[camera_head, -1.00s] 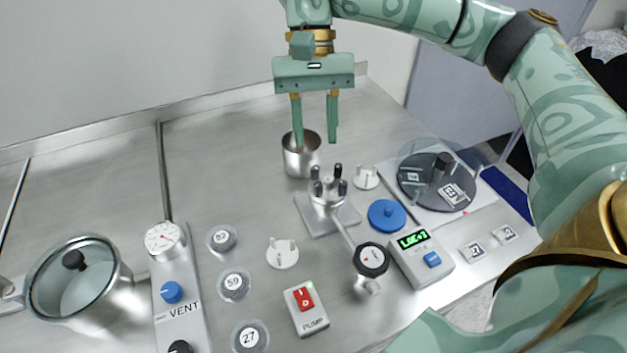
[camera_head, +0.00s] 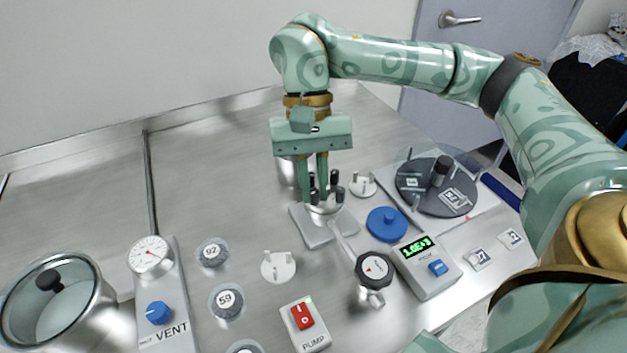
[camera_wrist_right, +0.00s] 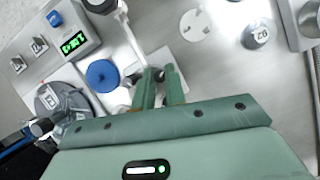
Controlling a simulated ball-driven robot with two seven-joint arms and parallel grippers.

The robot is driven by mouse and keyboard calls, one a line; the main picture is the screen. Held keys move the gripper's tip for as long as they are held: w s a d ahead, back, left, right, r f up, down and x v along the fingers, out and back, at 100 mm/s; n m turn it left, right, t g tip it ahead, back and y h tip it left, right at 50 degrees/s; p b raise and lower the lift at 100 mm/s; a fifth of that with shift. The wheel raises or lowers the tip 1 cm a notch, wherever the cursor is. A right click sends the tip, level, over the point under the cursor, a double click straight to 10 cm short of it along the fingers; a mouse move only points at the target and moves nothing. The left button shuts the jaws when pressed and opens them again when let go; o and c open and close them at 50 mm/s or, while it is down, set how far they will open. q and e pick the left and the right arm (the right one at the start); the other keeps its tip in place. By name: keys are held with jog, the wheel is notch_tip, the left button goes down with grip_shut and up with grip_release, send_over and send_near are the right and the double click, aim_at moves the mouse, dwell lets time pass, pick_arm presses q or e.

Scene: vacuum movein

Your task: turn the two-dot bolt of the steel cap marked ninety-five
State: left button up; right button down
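The steel cap (camera_head: 326,207) stands on its square base left of the blue knob, with several black-headed bolts upright around its top. Its marking and the bolts' dots are too small to read. My right gripper (camera_head: 314,196) points down over the cap's left bolts, its two fingers drawn near each other. In the right wrist view the fingertips (camera_wrist_right: 158,82) are close beside a dark bolt head (camera_wrist_right: 158,75). I cannot tell whether they press on it. A steel cup (camera_head: 288,172) is partly hidden behind the fingers. My left gripper is out of view.
A blue round knob (camera_head: 386,224), a gauge box with a green display (camera_head: 428,268) and a dark disc (camera_head: 437,187) lie to the right. A black round valve (camera_head: 374,267) stands in front, with the pump switch (camera_head: 305,323) nearer. Open steel surface lies left of the cap.

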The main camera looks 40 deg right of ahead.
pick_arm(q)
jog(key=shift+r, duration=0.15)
